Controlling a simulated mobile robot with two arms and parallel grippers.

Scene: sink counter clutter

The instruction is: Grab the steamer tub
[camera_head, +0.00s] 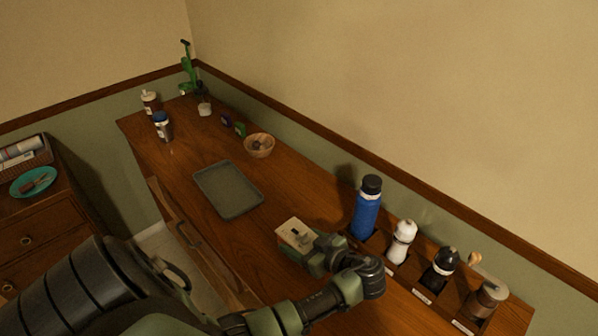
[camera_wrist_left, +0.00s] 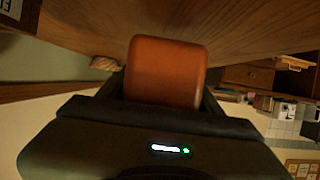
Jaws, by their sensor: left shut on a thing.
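My left gripper (camera_head: 312,247) reaches over the wooden counter from below and is shut on a small boxy thing, which I take to be the steamer tub (camera_head: 291,229). Its top looks pale beige with small dark marks in the head view. In the left wrist view the tub (camera_wrist_left: 166,72) is a plain orange-brown block with rounded corners, between the fingers. The gripper and wrist hide its right side. It is at or close to the counter top; I cannot tell whether it touches. My right gripper is not in view.
A grey tray (camera_head: 228,190) lies left of the tub. A blue bottle (camera_head: 368,208), white shaker (camera_head: 402,241) and dark shaker (camera_head: 440,268) stand in a wooden rack close to the right of my gripper. A wooden bowl (camera_head: 259,145) sits farther back. The counter between tray and tub is clear.

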